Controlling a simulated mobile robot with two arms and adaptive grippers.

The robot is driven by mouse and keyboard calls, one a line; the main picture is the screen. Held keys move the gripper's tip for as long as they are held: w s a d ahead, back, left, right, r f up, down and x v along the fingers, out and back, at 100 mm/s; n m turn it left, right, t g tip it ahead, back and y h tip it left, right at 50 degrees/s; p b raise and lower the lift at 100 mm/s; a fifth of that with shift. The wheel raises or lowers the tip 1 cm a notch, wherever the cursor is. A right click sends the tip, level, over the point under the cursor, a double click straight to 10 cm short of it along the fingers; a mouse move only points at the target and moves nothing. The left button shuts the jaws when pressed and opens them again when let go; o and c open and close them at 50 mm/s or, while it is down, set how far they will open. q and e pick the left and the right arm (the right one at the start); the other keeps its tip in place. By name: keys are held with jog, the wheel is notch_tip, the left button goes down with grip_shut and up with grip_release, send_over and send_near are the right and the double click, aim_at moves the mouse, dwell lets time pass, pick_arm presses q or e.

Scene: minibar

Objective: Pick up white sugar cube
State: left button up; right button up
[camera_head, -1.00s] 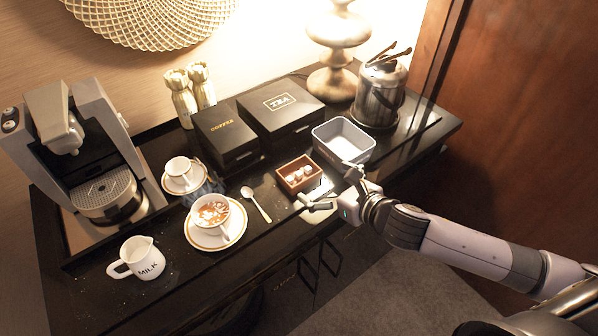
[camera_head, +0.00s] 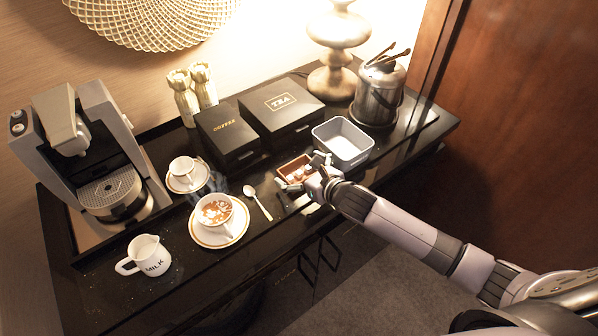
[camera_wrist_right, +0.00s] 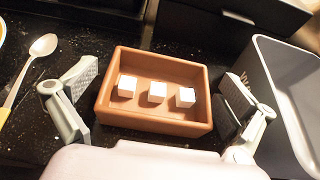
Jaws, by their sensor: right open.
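Three white sugar cubes lie in a row in a small brown box. In the right wrist view the cubes are the left one (camera_wrist_right: 127,86), the middle one (camera_wrist_right: 157,92) and the right one (camera_wrist_right: 185,97). The brown box (camera_wrist_right: 154,124) also shows in the head view (camera_head: 284,170), partly hidden by my gripper. My right gripper (camera_head: 305,172) is open and empty, with one finger at each side of the box; the fingers also show in the right wrist view (camera_wrist_right: 155,105). I cannot tell whether they touch the box. My left gripper is not in view.
A grey bin (camera_head: 357,163) stands close to the right of the box. A spoon (camera_head: 258,203) lies to the left. Coffee (camera_head: 228,150) and tea (camera_head: 284,122) boxes stand behind. A filled cup (camera_head: 229,222) on a saucer and a milk jug (camera_head: 147,256) stand further left.

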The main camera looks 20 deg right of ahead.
jog(key=shift+c, duration=0.2)
jog(key=c, duration=1.1)
